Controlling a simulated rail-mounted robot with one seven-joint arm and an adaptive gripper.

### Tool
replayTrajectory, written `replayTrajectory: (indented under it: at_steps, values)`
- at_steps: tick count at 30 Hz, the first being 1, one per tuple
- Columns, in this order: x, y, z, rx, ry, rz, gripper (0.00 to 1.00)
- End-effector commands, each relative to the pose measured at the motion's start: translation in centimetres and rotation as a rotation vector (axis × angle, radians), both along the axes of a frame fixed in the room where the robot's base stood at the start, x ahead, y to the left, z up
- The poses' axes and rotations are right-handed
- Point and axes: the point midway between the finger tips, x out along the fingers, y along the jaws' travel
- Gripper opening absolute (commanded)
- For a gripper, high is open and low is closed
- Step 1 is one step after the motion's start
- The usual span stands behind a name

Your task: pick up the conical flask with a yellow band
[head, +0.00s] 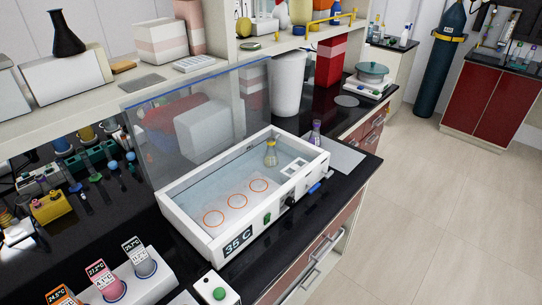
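A small conical flask with a yellow band (271,155) stands upright inside the white open-topped bath (190,232), towards its far right end. The bath is marked 35 C, and its clear lid (160,105) is raised along the back. A flask or bottle with purple (316,132) stands outside the bath, just beyond its right end. My gripper is not in view.
Three orange rings mark the bath floor, left of the flask. A shelf (110,88) runs above the bench behind the lid. A white bin (288,85) stands behind the bath.

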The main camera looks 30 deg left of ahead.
Motion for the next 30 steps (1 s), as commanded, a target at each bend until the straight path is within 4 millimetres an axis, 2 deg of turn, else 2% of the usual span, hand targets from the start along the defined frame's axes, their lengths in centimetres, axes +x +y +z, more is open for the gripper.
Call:
replayTrajectory:
  at_steps: [12, 19, 30]
  values:
    - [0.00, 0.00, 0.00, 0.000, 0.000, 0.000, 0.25]
    - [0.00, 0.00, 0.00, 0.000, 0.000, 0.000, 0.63]
    - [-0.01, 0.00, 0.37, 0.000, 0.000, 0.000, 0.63]
